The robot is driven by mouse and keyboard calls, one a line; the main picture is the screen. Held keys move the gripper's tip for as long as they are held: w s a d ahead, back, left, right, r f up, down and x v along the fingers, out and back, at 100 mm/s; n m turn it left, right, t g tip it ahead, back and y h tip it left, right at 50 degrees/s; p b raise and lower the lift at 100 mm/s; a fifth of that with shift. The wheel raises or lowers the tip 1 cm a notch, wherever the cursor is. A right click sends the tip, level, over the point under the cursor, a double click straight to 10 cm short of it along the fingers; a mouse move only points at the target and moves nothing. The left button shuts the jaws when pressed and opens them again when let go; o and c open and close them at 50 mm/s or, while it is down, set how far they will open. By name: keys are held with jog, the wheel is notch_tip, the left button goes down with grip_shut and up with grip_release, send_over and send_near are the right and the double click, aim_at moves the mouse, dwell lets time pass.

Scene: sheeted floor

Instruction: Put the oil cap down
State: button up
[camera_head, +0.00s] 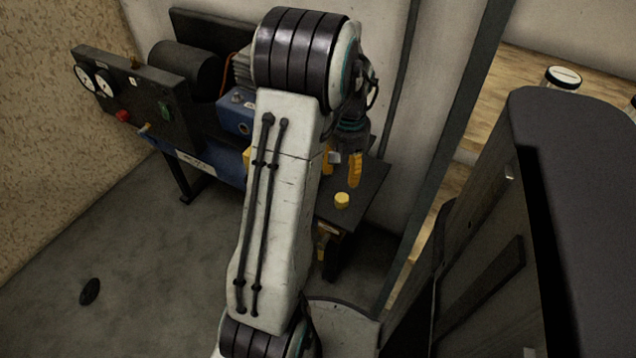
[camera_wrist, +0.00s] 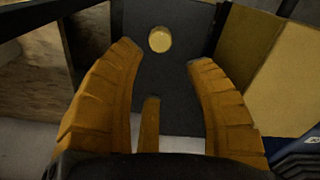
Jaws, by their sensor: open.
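My arm hides part of the machine and shelf in the head view.
A machine with a gauge panel (camera_head: 125,95) and a blue body (camera_head: 236,112) stands on the left and behind my arm. A yellow block (camera_wrist: 284,82) stands right of the cap in the wrist view. A dark round object (camera_head: 90,291) lies on the open floor at left.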

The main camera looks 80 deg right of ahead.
jog(key=shift+r, duration=0.2)
jog(key=w+a+r+n, duration=0.1)
jog(key=w+a, duration=0.1)
jog(key=w, duration=0.2)
jog(key=w+a+r+n, duration=0.1)
jog(key=w+a+r, duration=0.1)
jog(key=w, duration=0.3)
jog(key=w+a+r+n, duration=0.1)
jog(key=w+a, duration=0.1)
jog(key=w, duration=0.3)
jog(key=shift+a+r+n+h, duration=0.25)
jog(key=shift+r+n+h, duration=0.05)
jog(key=shift+n, duration=0.1)
jog(key=w+a+r+n, duration=0.35)
jog(key=w+a, duration=0.45)
jog(key=a, duration=0.3)
jog(key=s+a+r+n+t, duration=0.1)
jog(key=a+n, duration=0.7)
jog(key=a, duration=1.4)
jog(key=shift+s+t, duration=0.35)
jog(key=shift+t, duration=0.35)
jog(key=shift+n, duration=0.25)
